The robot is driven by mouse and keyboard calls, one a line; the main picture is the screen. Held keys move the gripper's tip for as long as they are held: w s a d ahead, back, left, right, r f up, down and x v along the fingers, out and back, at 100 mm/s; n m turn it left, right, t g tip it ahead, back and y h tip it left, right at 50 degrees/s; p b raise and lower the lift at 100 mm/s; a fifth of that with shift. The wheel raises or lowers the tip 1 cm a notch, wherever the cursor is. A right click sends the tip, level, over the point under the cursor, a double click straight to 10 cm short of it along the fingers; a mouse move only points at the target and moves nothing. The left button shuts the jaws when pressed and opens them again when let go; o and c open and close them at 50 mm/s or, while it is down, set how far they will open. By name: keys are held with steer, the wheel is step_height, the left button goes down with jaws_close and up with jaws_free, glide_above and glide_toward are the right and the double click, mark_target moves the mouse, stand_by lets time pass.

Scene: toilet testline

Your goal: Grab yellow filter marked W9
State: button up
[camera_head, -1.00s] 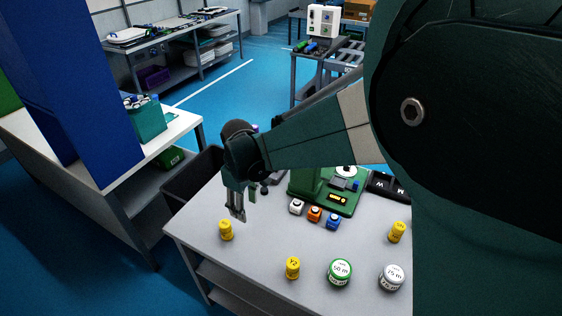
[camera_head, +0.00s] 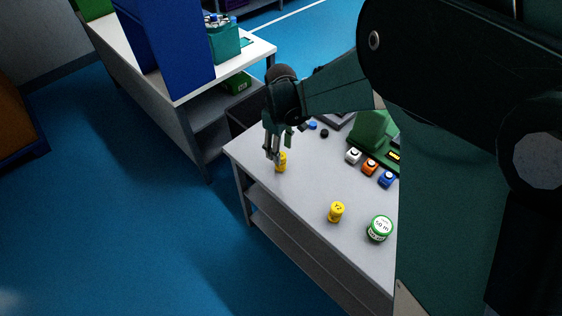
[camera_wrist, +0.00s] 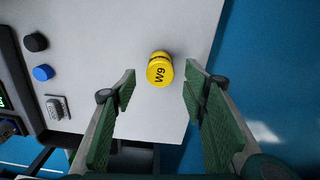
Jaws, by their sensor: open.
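My gripper (camera_head: 272,152) points down over the table's far left corner. In the wrist view my gripper (camera_wrist: 160,88) is open, with one green-padded finger on each side of the filter and nothing held. The filter appears between the fingers and a little beyond their tips. I cannot tell whether they touch.
Another yellow filter (camera_head: 336,212), marked Y2, and a green-and-white round container (camera_head: 380,229) stand on the grey table (camera_head: 300,190). White, orange and blue buttons (camera_head: 370,167) sit by a green device (camera_head: 373,130). A white bench (camera_head: 245,52) with a blue panel is at the left.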

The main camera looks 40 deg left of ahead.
steer(key=shift+f, duration=0.95)
steer(key=shift+f, duration=0.15)
steer(key=shift+f+b, duration=0.45)
steer(key=shift+f, duration=2.05)
steer(key=c, duration=1)
